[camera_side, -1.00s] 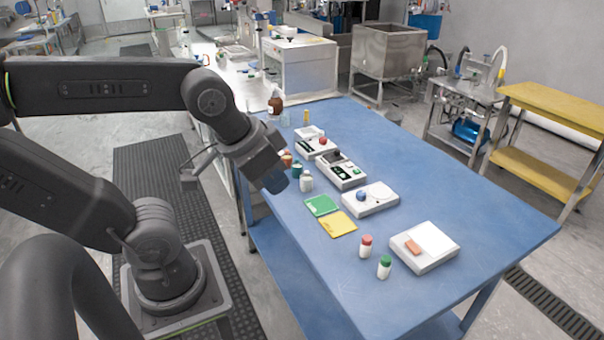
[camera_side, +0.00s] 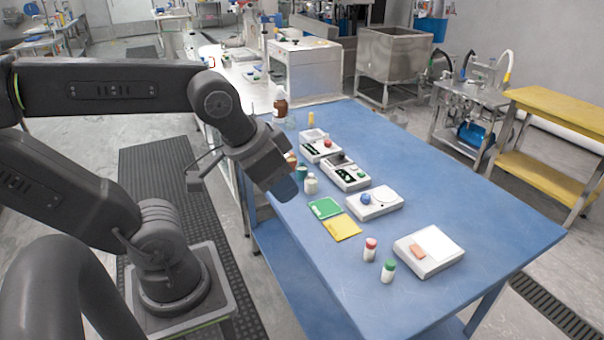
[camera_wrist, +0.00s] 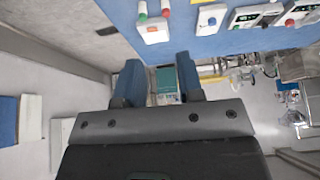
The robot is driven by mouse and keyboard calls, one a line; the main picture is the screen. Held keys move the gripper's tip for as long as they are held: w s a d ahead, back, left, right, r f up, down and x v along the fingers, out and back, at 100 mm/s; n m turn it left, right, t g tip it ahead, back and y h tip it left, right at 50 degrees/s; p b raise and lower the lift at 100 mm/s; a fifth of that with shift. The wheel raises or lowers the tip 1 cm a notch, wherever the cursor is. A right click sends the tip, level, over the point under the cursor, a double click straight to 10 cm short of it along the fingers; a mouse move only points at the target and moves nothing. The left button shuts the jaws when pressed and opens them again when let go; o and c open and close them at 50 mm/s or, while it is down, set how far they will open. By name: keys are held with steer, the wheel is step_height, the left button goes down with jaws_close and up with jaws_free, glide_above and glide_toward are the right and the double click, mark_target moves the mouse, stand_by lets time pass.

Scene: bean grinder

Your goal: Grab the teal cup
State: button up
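The teal cup (camera_side: 301,173) stands near the left edge of the blue table, partly hidden behind the arm and other items in the side view. My gripper (camera_side: 282,188) hangs at the table's left edge, its blue fingertips just left of and in front of the cup in the picture; contact cannot be told. In the wrist view my gripper (camera_wrist: 158,78) has its two blue fingers apart. I cannot make out the cup in the wrist view.
A white bottle (camera_side: 311,184) stands right beside the cup. A green pad (camera_side: 325,208), a yellow pad (camera_side: 342,228) and several white devices, such as the scale (camera_side: 430,251), lie along the blue table (camera_side: 480,210). The table's right half is clear.

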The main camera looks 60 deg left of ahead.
steer(key=o, duration=0.7)
steer(key=shift+c, duration=0.2)
steer(key=w+a+r+m+g+y, duration=0.1)
steer(key=w+a+m+g+y, duration=0.1)
steer(key=w+a+m, duration=0.5)
steer(key=m+g+y, duration=0.2)
steer(key=m+g, duration=0.2)
steer(key=m, duration=0.6)
glide_toward(303, 162)
steer(key=shift+y, duration=0.3)
steer(key=x, duration=0.7)
steer(key=shift+f, duration=0.5)
steer(key=shift+x, duration=2.85)
